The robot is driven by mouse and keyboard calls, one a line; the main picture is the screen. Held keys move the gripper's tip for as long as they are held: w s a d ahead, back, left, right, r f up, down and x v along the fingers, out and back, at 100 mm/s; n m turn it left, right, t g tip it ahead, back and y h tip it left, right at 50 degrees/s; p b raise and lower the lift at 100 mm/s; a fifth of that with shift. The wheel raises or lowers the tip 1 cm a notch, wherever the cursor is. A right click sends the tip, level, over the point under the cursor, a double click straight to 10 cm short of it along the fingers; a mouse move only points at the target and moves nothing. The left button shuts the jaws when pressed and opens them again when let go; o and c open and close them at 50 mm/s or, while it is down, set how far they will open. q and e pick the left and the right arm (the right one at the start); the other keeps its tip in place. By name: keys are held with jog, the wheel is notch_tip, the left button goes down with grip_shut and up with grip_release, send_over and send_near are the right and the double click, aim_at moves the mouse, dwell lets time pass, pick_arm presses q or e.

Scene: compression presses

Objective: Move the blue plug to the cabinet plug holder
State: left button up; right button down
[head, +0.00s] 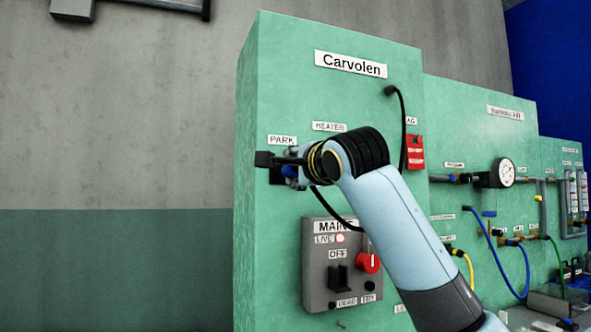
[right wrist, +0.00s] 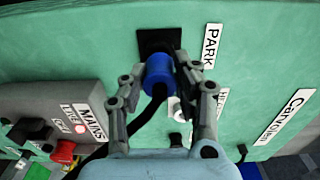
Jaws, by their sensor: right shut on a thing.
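The blue plug (right wrist: 158,72) sits between the two fingers of my right gripper (right wrist: 160,68) in the right wrist view. The fingers are closed on its sides, and a black cable trails from its rear. The plug's front faces the black holder (right wrist: 158,40) beside the PARK label. The plug overlaps the holder in this view, and I cannot tell whether it is seated in it. In the head view my right gripper (head: 277,160) is at the PARK spot on the green cabinet (head: 285,75). It hides most of the plug and holder. My left gripper is not in view.
The grey MAINS box (head: 318,262), with a red knob (head: 368,263), is below the gripper. A red tag (head: 416,152) and a hanging black cable (head: 403,125) are to the right.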

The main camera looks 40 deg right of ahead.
jog(key=shift+x, duration=1)
jog(key=c, duration=0.9)
grip_release()
jog(key=shift+s, duration=0.1)
jog(key=v, duration=1.2)
jog(key=shift+a, duration=0.1)
